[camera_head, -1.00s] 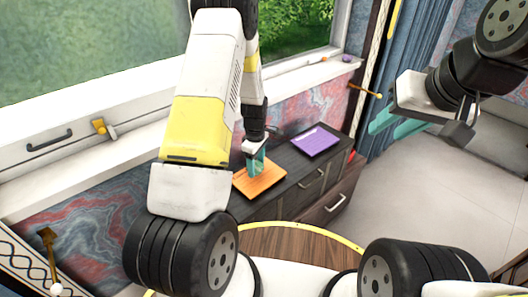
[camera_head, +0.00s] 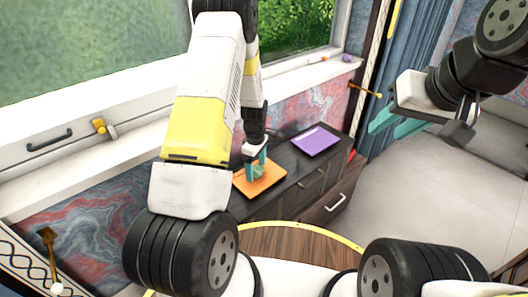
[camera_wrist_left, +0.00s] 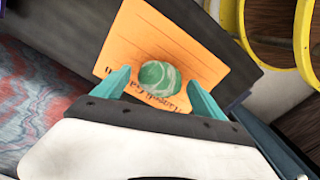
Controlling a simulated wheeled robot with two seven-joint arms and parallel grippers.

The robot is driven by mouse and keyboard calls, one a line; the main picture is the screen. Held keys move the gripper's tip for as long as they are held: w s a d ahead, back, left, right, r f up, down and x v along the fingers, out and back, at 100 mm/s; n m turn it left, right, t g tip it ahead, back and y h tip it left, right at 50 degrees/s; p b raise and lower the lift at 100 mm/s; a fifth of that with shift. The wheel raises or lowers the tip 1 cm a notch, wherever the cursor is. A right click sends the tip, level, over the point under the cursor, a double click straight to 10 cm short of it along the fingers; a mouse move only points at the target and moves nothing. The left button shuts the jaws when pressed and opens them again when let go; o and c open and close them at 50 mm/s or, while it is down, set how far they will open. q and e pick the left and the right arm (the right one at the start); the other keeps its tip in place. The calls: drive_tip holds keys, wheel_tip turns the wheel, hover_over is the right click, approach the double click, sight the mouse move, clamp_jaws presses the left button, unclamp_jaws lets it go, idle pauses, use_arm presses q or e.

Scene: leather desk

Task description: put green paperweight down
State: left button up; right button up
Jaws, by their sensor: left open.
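The green marbled paperweight (camera_wrist_left: 158,76) rests on an orange card with lines and lettering (camera_wrist_left: 180,45). My left gripper (camera_wrist_left: 158,88) is open, with one teal finger on each side of the paperweight and gaps between. In the head view the paperweight (camera_head: 258,171) shows small between the fingers of my left gripper (camera_head: 256,165), over the orange card (camera_head: 272,180). My right gripper (camera_head: 395,122) is raised at the right, away from the desk, with its teal fingers apart and nothing between them.
The card lies on a dark cabinet top (camera_head: 288,166). A purple sheet (camera_head: 315,140) lies farther back on it. A round wooden table with a yellow rim (camera_head: 290,224) stands in front. A window sill (camera_head: 80,150) runs along the left.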

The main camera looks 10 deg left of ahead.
use_arm(q)
wheel_tip(320, 180, up, 12)
drive_tip(key=f, duration=0.1)
wheel_tip(320, 180, up, 12)
drive_tip(key=m+t+h, duration=0.1)
drive_tip(key=m+t, duration=0.1)
drive_tip(key=m, duration=0.2)
hover_over(256, 166)
drive_tip(key=s+d, duration=0.1)
drive_tip(key=s, duration=0.3)
drive_tip(key=s+d+r+m+t, duration=0.1)
drive_tip(key=s+r+m+t, duration=0.1)
drive_tip(key=s+r+m, duration=0.3)
drive_tip(key=s+r+m+t+h, duration=0.1)
drive_tip(key=s+r+m+t, duration=0.1)
drive_tip(key=s+r+m, duration=0.4)
drive_tip(key=s+r, duration=0.4)
drive_tip(key=s, duration=0.5)
drive_tip(key=shift+s+d+r+m, duration=0.3)
drive_tip(key=shift+s+d+r, duration=0.05)
drive_tip(key=shift+d+r, duration=0.05)
